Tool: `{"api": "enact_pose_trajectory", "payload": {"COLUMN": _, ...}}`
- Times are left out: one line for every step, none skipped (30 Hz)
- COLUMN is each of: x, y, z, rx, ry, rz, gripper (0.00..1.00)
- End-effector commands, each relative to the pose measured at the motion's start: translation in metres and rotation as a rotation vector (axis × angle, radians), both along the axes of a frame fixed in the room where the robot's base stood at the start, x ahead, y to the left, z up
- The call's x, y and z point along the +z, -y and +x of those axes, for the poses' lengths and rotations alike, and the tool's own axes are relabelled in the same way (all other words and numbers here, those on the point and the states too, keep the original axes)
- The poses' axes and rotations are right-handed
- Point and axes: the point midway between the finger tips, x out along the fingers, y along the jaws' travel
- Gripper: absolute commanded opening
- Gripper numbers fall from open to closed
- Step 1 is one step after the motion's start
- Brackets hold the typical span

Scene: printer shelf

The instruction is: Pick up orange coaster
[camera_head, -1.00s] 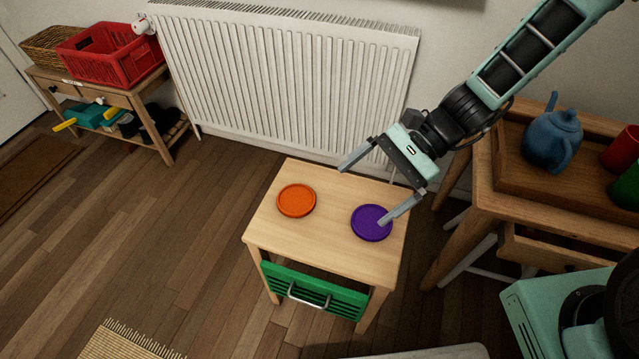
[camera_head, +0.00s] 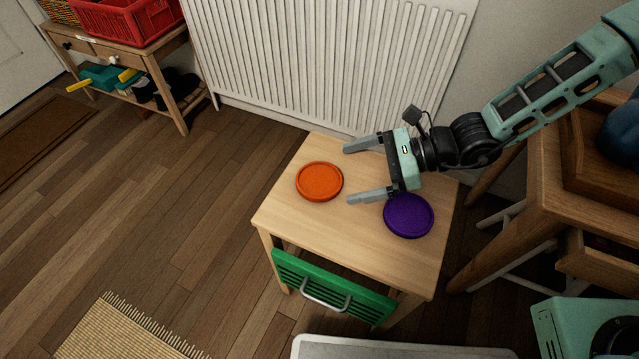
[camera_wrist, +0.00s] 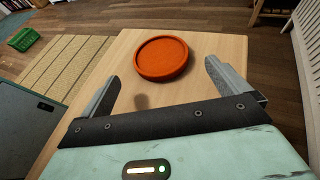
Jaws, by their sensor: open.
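The orange coaster (camera_head: 319,181) is a round, rimmed disc lying flat on the left part of the small wooden table (camera_head: 350,235). My gripper (camera_head: 349,173) is open and empty, to the right of the coaster, with its two fingers pointing left toward it. In the wrist view the orange coaster (camera_wrist: 161,58) lies beyond the fingertips, roughly centred between them, and nothing is between the fingers (camera_wrist: 160,80). A purple coaster (camera_head: 408,215) lies on the same table, below and right of my gripper in the head view.
The radiator (camera_head: 330,60) stands behind the table. A wooden table with a tray (camera_head: 560,165) is close on the right, under my arm. A green drawer front (camera_head: 330,288) is below the tabletop. A woven mat (camera_head: 120,335) lies on the floor.

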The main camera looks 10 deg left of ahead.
Motion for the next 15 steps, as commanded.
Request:
{"api": "enact_pose_trajectory", "payload": {"x": -0.003, "y": -0.004, "z": -0.001, "rx": 0.001, "ry": 0.000, "rz": 0.000, "gripper": 1.00}}
{"api": "enact_pose_trajectory", "payload": {"x": -0.003, "y": -0.005, "z": -0.001, "rx": 0.000, "ry": 0.000, "rz": 0.000, "gripper": 1.00}}
{"api": "enact_pose_trajectory", "payload": {"x": -0.003, "y": -0.007, "z": -0.001, "rx": 0.000, "ry": 0.000, "rz": 0.000, "gripper": 1.00}}
{"api": "enact_pose_trajectory", "payload": {"x": -0.004, "y": -0.008, "z": -0.001, "rx": 0.000, "ry": 0.001, "rz": 0.000, "gripper": 1.00}}
{"api": "enact_pose_trajectory", "payload": {"x": -0.005, "y": -0.010, "z": -0.001, "rx": 0.002, "ry": 0.001, "rz": 0.001, "gripper": 1.00}}
{"api": "enact_pose_trajectory", "payload": {"x": -0.007, "y": -0.014, "z": -0.002, "rx": 0.003, "ry": 0.001, "rz": 0.001, "gripper": 1.00}}
{"api": "enact_pose_trajectory", "payload": {"x": -0.009, "y": -0.018, "z": -0.002, "rx": 0.003, "ry": 0.001, "rz": 0.001, "gripper": 1.00}}
{"api": "enact_pose_trajectory", "payload": {"x": -0.011, "y": -0.023, "z": -0.003, "rx": 0.004, "ry": 0.001, "rz": 0.001, "gripper": 1.00}}
{"api": "enact_pose_trajectory", "payload": {"x": -0.014, "y": -0.028, "z": -0.004, "rx": 0.003, "ry": 0.001, "rz": 0.000, "gripper": 1.00}}
{"api": "enact_pose_trajectory", "payload": {"x": -0.015, "y": -0.033, "z": -0.004, "rx": 0.004, "ry": 0.002, "rz": 0.000, "gripper": 1.00}}
{"api": "enact_pose_trajectory", "payload": {"x": -0.017, "y": -0.037, "z": -0.005, "rx": 0.003, "ry": 0.002, "rz": 0.000, "gripper": 1.00}}
{"api": "enact_pose_trajectory", "payload": {"x": -0.018, "y": -0.042, "z": -0.005, "rx": 0.003, "ry": 0.002, "rz": 0.001, "gripper": 1.00}}
{"api": "enact_pose_trajectory", "payload": {"x": -0.019, "y": -0.046, "z": -0.005, "rx": 0.002, "ry": 0.001, "rz": 0.001, "gripper": 1.00}}
{"api": "enact_pose_trajectory", "payload": {"x": -0.019, "y": -0.049, "z": -0.006, "rx": 0.003, "ry": 0.001, "rz": 0.001, "gripper": 1.00}}
{"api": "enact_pose_trajectory", "payload": {"x": -0.020, "y": -0.052, "z": -0.006, "rx": 0.002, "ry": 0.002, "rz": 0.000, "gripper": 1.00}}
